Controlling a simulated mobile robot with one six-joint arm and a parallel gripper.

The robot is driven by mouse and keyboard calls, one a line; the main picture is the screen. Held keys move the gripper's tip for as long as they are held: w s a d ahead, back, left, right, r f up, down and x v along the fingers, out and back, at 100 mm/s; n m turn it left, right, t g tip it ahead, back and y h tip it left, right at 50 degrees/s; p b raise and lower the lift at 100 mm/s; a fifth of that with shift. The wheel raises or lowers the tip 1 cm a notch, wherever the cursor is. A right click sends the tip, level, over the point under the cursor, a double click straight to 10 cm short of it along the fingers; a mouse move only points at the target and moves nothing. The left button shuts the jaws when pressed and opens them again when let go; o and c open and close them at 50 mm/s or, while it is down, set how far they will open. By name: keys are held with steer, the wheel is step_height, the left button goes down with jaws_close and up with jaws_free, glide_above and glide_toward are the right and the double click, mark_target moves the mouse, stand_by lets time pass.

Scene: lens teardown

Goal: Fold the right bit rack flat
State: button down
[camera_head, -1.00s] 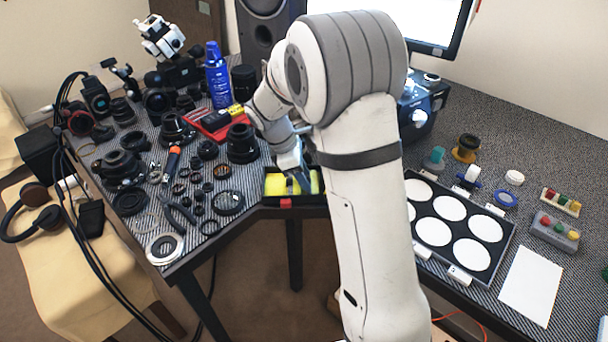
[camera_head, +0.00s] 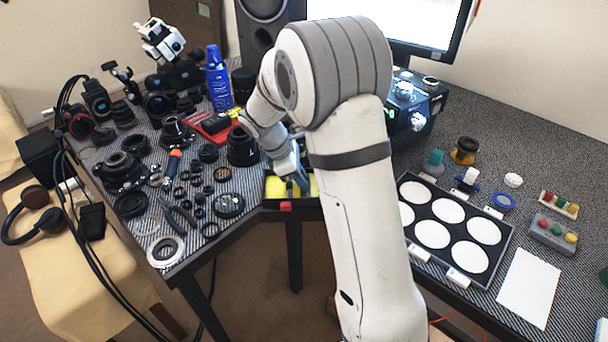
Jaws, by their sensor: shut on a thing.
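An open black case (camera_head: 268,203) with a yellow inside (camera_head: 275,188) and a red latch (camera_head: 286,206) sits at the front edge of the table, left of my arm. My gripper (camera_head: 295,186) reaches down into the case, near its middle. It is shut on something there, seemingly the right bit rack. The rack itself is too small and too covered by the gripper to make out, so its tilt cannot be told. Yellow shows on both sides of the gripper.
Lens parts and rings crowd the table left of the case, with a black lens barrel (camera_head: 242,146) close by. A blue spray can (camera_head: 218,78) stands behind. A tray with white discs (camera_head: 433,234) lies right of my arm. The floor is open before the case.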

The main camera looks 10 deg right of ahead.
steer(key=shift+w, duration=0.15)
steer(key=c, duration=1.4)
jaws_free()
steer(key=shift+o, duration=0.2)
steer(key=p+v, duration=0.1)
steer(key=v, duration=0.6)
steer(key=shift+a+r, duration=0.25)
steer(key=shift+r, duration=0.1)
